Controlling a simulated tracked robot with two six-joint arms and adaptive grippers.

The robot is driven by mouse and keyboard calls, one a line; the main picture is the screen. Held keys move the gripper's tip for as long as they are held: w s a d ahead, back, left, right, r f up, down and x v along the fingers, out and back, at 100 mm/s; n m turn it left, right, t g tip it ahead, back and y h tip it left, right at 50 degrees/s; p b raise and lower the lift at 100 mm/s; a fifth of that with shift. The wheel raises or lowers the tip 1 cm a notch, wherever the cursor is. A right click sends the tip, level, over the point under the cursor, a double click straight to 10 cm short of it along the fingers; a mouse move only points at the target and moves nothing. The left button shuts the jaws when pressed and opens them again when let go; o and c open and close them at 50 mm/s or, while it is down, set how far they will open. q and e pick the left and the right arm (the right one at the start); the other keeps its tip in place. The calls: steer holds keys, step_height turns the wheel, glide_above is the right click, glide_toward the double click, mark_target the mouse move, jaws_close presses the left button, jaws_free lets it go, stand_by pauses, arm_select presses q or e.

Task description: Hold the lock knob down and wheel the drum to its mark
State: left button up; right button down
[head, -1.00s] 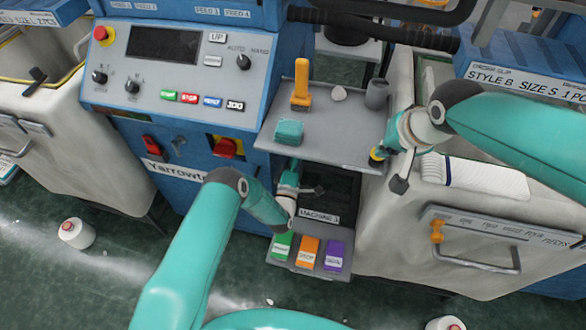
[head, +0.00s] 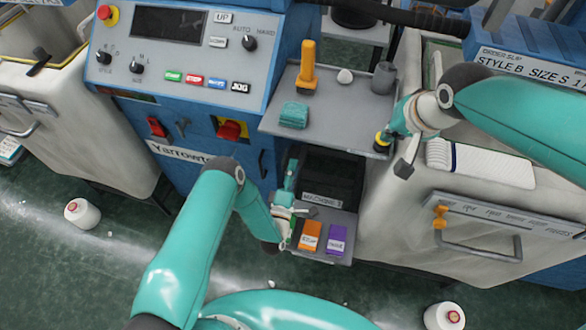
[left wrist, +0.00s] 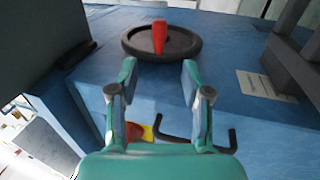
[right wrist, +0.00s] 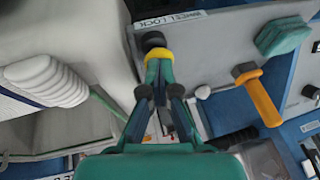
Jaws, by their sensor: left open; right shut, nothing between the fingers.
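The lock knob (right wrist: 153,41) is black with a yellow collar, beside a label reading WHEEL LOCK. In the head view it sits at the grey shelf's right corner (head: 381,141). My right gripper (right wrist: 158,66) is shut and empty, its tips at the collar; I cannot tell how far the knob is pressed. A dark round handwheel (left wrist: 130,42) with a red grip (left wrist: 159,38) is on a blue panel in the left wrist view. My left gripper (left wrist: 158,72) is open, its fingers pointing at the wheel, short of the grip. I cannot pick out the drum's mark.
The grey shelf (head: 345,122) bears a yellow-handled tool (head: 307,66), a teal block (head: 294,115) and a grey cup (head: 384,78). Orange (head: 310,237) and purple (head: 337,240) blocks lie below.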

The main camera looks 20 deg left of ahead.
arm_select(q)
steer(key=c, duration=0.5)
steer(key=shift+f+n, duration=0.15)
steer(key=shift+n, duration=0.35)
steer(key=shift+c, duration=1.4)
steer(key=shift+w+d+f+n, duration=0.15)
steer(key=shift+f+n, duration=0.15)
steer(key=shift+n, duration=0.2)
jaws_close()
step_height(320, 180, down, 6)
steer(key=s+n+g, duration=0.1)
steer(key=n+g, duration=0.6)
steer(key=n, duration=0.7)
step_height(320, 180, up, 8)
steer(key=w+n, duration=0.2)
steer(key=w, duration=0.9)
steer(key=shift+w+a, duration=0.15)
steer(key=shift+a, duration=0.05)
